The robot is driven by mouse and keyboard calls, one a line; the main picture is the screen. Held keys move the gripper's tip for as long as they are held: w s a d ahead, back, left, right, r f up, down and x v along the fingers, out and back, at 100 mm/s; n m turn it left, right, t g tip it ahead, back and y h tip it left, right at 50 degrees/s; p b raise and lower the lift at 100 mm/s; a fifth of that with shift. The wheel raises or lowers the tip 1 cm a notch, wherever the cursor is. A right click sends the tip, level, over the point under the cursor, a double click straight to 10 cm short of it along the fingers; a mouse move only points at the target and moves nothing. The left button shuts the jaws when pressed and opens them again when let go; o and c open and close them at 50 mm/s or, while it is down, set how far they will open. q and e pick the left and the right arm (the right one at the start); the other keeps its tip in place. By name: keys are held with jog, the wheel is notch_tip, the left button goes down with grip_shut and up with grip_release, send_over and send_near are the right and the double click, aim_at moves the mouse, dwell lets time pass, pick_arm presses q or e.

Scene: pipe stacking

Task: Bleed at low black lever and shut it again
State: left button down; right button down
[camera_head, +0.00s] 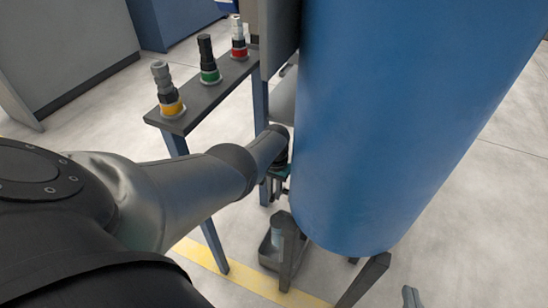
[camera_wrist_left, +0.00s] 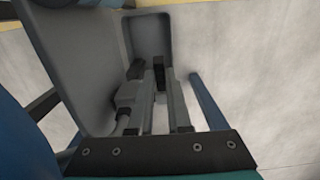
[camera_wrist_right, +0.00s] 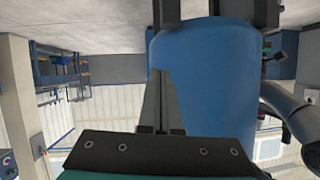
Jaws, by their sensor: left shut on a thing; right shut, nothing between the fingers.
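The blue tank (camera_head: 400,120) stands at the right in the head view, with the low drain fittings at its lower left edge. My left gripper (camera_head: 282,186) is down at those fittings, partly hidden behind my own forearm. In the left wrist view my left gripper (camera_wrist_left: 147,75) is shut on the low black lever (camera_wrist_left: 158,73), beside a grey valve body (camera_wrist_left: 128,93). The lever's exact angle is hard to tell. My right gripper (camera_wrist_right: 162,78) is shut and empty in the right wrist view, pointing toward the blue tank (camera_wrist_right: 205,75).
A grey tray (camera_head: 268,258) sits on the floor below the fittings, by the tank's legs. A narrow dark shelf (camera_head: 205,100) at the left carries yellow, green and red banded couplings. A yellow floor line (camera_head: 200,253) runs underneath. The floor right of the tank is clear.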

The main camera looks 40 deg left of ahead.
pick_arm(q)
jog(key=shift+w+b, duration=0.15)
jog(key=shift+b, duration=0.3)
jog(key=shift+r+g+b, duration=0.15)
jog(key=shift+g+b, duration=0.15)
jog(key=shift+g, duration=0.1)
pick_arm(e)
jog(key=shift+s+a+r+m+t+y, duration=0.2)
jog(key=shift+a+r+t+y, duration=0.1)
jog(key=shift+a+r+t, duration=0.35)
jog(key=shift+s+a+r+m+t+y, duration=0.15)
jog(key=shift+a+r+t+y, duration=0.25)
jog(key=shift+t, duration=0.45)
jog(key=shift+f, duration=0.1)
pick_arm(q)
jog(key=c, duration=0.9)
grip_release()
jog(key=shift+o, duration=0.2)
jog(key=shift+r, duration=0.1)
